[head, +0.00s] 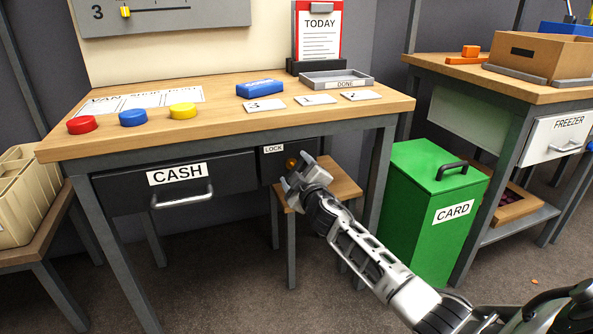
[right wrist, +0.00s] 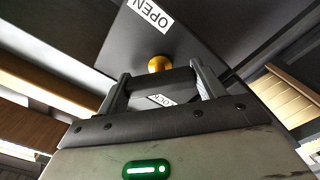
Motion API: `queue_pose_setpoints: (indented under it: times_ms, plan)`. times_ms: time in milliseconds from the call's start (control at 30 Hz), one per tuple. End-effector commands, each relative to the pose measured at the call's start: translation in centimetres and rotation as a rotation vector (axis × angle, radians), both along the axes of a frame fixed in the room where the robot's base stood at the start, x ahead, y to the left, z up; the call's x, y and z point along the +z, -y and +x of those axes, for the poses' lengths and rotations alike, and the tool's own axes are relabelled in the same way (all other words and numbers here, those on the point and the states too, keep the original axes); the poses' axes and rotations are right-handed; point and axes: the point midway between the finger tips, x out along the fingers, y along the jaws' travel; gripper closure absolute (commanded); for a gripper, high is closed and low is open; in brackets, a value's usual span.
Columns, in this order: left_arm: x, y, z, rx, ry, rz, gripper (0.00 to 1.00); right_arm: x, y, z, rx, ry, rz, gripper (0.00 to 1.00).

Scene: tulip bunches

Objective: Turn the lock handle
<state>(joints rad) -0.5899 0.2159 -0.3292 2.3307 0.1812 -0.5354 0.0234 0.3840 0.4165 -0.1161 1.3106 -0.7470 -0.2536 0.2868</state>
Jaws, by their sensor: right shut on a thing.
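The lock is on the dark panel right of the cash drawer (head: 180,185), under a LOCK label (head: 273,148). Its brass hub (head: 291,162) shows in the head view, and also in the right wrist view (right wrist: 159,63). My right gripper (head: 293,174) is at the lock, its arm reaching in from the lower right. In the right wrist view its fingers stand on both ends of a dark lock handle (right wrist: 160,83) and are shut on it. In the head view the gripper mostly hides the handle. My left gripper is not in view.
A small wooden stool (head: 340,182) stands below the lock. A green CARD bin (head: 420,215) is to the right of the desk. The desk top (head: 225,118) holds coloured discs, a blue block and cards. An OPEN label (right wrist: 150,13) shows beside the lock.

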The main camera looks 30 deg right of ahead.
Motion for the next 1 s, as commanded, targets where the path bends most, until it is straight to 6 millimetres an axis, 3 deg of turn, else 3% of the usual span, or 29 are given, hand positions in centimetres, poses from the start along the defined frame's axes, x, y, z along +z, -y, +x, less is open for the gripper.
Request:
queue_pose_setpoints:
  times_ms: [600, 1000]
  plan:
    - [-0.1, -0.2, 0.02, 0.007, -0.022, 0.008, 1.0, -0.16, 0.07, -0.06, -0.001, -0.13, -0.522, 0.55]
    - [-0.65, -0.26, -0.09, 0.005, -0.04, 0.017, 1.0, -0.2, 0.04, -0.06, 0.0, -0.165, -0.672, 0.55]
